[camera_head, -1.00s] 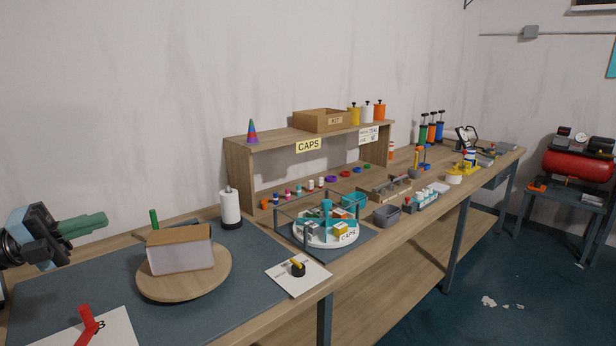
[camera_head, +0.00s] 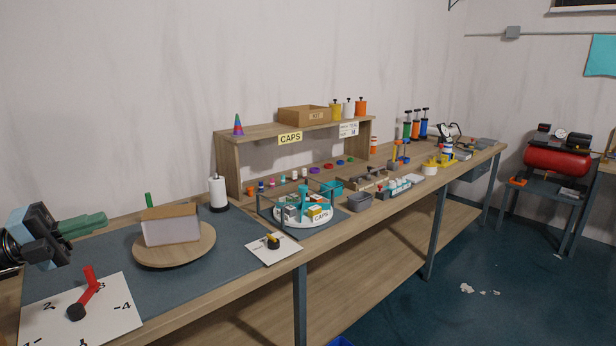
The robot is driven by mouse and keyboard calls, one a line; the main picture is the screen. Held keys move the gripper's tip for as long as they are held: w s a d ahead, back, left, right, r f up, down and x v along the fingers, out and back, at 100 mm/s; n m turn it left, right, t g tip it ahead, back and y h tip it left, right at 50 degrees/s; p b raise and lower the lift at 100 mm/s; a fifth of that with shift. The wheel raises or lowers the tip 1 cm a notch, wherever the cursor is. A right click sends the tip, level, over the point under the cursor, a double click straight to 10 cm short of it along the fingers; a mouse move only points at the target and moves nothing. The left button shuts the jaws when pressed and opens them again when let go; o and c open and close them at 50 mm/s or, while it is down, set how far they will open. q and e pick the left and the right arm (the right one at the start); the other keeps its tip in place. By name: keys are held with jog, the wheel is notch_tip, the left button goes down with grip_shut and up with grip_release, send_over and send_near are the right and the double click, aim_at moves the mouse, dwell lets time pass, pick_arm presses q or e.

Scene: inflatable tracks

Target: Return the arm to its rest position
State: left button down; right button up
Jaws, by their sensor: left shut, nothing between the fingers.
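My left gripper (camera_head: 92,225) comes in at the left edge, above the left end of the workbench. Its green fingers lie together, shut and empty, pointing right. They are apart from the round wooden board (camera_head: 200,246) and the house-shaped block (camera_head: 170,226) on it, which are to the right. My right gripper is out of view.
A white card with a red lever (camera_head: 90,285) lies front left. A paper roll (camera_head: 218,193), a caps carousel (camera_head: 303,212) and a card with a black and yellow knob (camera_head: 272,242) stand farther right. A wooden shelf (camera_head: 232,165) runs along the wall.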

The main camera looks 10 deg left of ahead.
pick_arm(q)
jog(key=s+d+f+n+t+y, duration=0.2)
jog(key=d+f+n, duration=0.35)
jog(key=f, duration=0.55)
jog(key=s+d+f+n+t+y, duration=0.1)
jog(key=d+f+n+y, duration=0.2)
jog(key=d+f+n, duration=0.5)
jog(key=s+d+f+n+t+y, duration=0.2)
jog(key=d+f+n, duration=0.15)
jog(key=f, duration=0.95)
jog(key=s+d+f+n+g+y, duration=0.3)
jog(key=s+f+n, duration=0.3)
jog(key=s+f, duration=0.3)
jog(key=s+d+f+n+g+y, duration=0.3)
jog(key=s+f+n, duration=0.4)
jog(key=s, duration=1)
notch_tip(320, 180, down, 3)
jog(key=shift+s+d+f+g+y, duration=0.1)
jog(key=shift+s+d+g+y, duration=0.25)
jog(key=shift+y, duration=0.35)
